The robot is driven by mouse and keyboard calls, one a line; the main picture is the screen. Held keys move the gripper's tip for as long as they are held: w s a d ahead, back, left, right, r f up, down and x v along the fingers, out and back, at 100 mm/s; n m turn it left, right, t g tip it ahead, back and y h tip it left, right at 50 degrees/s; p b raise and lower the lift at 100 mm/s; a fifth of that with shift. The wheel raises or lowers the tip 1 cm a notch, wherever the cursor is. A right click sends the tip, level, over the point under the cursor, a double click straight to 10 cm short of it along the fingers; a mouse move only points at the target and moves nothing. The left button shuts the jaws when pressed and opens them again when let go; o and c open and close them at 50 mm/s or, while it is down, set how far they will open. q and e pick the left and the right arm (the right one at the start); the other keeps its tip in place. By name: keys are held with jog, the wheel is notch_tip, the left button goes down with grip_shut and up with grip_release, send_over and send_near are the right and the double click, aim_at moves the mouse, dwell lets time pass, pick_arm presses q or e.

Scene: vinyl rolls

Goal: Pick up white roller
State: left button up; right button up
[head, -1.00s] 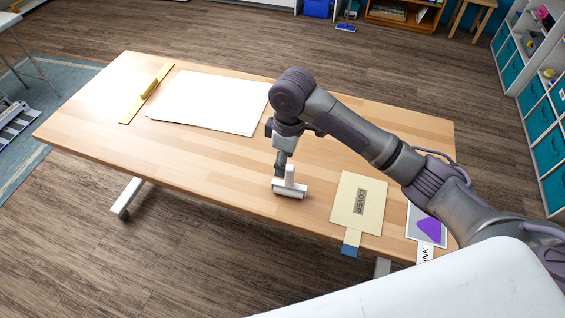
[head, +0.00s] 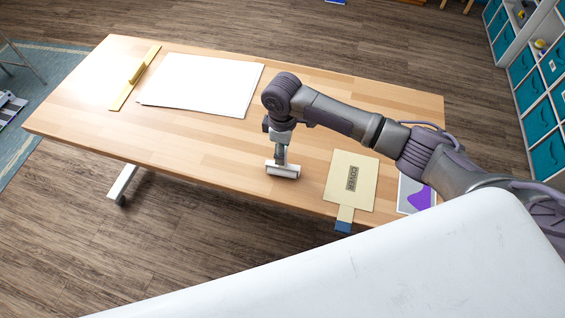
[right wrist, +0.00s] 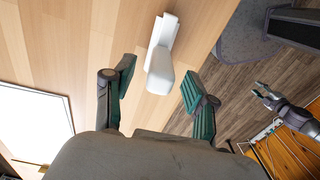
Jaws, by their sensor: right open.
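The white roller (head: 283,171) rests near the front edge of the wooden table, right of the middle. In the right wrist view the white roller (right wrist: 160,68) shows ahead of my right gripper, between the lines of its two fingers. My right gripper (head: 281,158) is directly above the roller and hides its upright handle in the head view. Its green-padded fingers (right wrist: 158,88) are apart, with nothing clamped between them. A small grey gripper, apparently my left one (right wrist: 266,94), shows far off at the right of the wrist view; its jaw state is unclear.
A tan card marked COVER (head: 351,181) lies right of the roller, with a purple-marked sheet (head: 416,196) beyond it. White sheets (head: 200,86) and a yellow handled strip (head: 134,80) lie at left. The table's front middle-left is clear.

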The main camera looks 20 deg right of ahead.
jog(key=shift+d+f, duration=0.1)
jog(key=shift+f, duration=1.3)
grip_shut()
